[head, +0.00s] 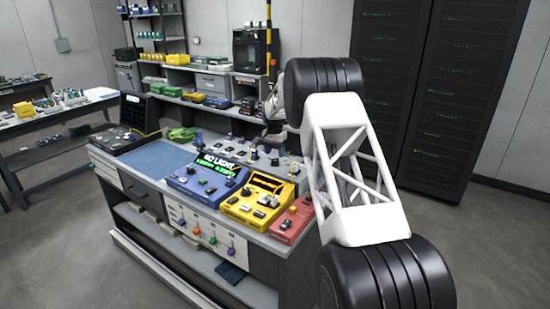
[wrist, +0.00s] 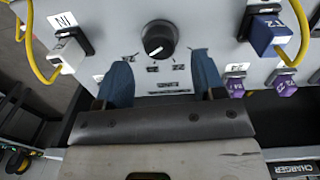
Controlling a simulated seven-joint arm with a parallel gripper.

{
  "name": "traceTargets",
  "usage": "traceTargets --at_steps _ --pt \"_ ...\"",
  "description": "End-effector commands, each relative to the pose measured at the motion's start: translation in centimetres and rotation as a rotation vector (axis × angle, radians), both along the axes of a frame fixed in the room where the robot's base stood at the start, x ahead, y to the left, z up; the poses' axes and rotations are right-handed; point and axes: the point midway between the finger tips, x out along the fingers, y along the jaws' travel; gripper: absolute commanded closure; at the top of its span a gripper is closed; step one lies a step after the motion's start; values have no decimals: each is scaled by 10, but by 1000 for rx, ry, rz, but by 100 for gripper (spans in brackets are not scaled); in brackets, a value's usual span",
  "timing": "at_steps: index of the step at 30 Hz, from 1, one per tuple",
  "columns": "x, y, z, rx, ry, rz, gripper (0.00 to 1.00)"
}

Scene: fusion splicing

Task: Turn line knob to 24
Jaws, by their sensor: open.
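In the wrist view a round black knob (wrist: 160,39) sits on a light grey panel. A white pointer mark shows on its lower left part, and small dark markings below it are too blurred to read. My gripper (wrist: 161,78) is open, with its two blue-tipped fingers spread apart and nothing between them. The fingertips lie below the knob in the picture, one to its lower left and one to its lower right, apart from it. In the head view my gripper is small and mostly hidden behind my arm, and I cannot pick out the knob there.
In the wrist view a white connector (wrist: 68,52) with a yellow cable stands left of the knob. A blue connector (wrist: 270,36) and purple plugs (wrist: 285,85) are on the right. In the head view blue (head: 207,180) and yellow (head: 259,200) devices stand on the bench.

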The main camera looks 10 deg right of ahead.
Motion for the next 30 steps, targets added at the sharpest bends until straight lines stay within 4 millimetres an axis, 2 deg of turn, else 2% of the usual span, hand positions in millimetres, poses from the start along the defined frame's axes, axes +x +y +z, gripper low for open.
traceTargets --at_steps 3,9,24,30 --pt "1 0 17 0 -3 0 37" --pt "1 1 34 -1 -2 0 37" --pt "0 1 40 0 -1 1 37" --pt "-9 2 51 0 -5 12 37"
